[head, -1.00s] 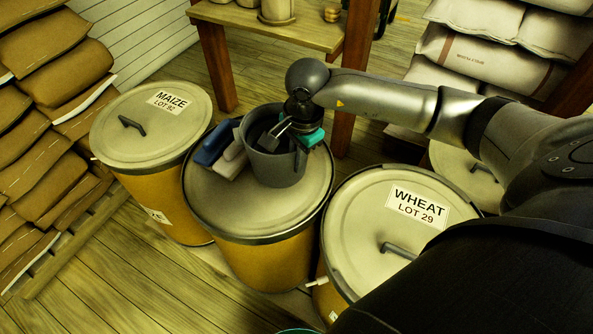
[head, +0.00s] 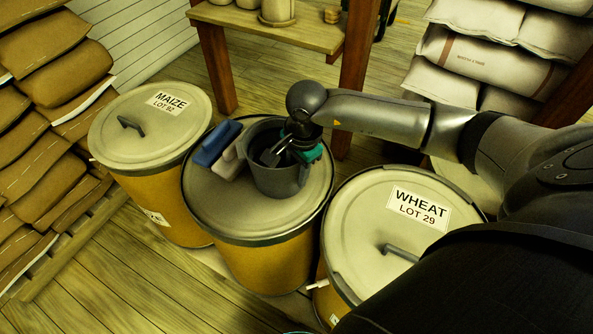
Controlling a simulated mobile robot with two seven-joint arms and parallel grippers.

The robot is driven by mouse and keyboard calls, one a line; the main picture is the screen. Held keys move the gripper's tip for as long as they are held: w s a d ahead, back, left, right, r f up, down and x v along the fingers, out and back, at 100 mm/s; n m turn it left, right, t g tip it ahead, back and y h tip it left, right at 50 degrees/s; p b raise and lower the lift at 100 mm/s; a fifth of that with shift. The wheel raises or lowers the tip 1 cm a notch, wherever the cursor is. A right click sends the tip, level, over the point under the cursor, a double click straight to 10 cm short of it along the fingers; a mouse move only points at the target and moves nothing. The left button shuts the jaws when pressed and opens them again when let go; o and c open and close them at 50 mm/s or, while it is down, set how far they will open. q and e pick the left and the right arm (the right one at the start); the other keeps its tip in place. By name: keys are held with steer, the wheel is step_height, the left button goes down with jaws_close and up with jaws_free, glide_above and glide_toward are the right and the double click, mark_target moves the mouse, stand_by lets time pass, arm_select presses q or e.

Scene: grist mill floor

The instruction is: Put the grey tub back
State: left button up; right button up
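The grey tub (head: 278,182) is over the lid of the middle drum (head: 215,210), right of the lid's centre. It looks upright and low, but whether its base touches the lid is hard to tell. My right gripper (head: 276,152) reaches in from the right at the tub's right rim. Fingers show inside the opening, and the gripper seems shut on the tub's wall; the outer side of the grip is hidden.
A blue block-like item (head: 217,143) and a pale one (head: 229,164) lie close left of the tub. The maize drum (head: 150,125) stands left, the wheat drum (head: 365,220) right. A wooden table (head: 275,33) stands behind. The lid's front left part is clear.

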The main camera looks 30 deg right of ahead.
steer(key=shift+r, duration=0.2)
step_height(320, 180, up, 12)
steer(key=s+p, duration=0.1)
steer(key=p, duration=0.1)
steer(key=shift+d, duration=0.25)
steer(key=shift+s+f, duration=0.1)
stand_by(1.1)
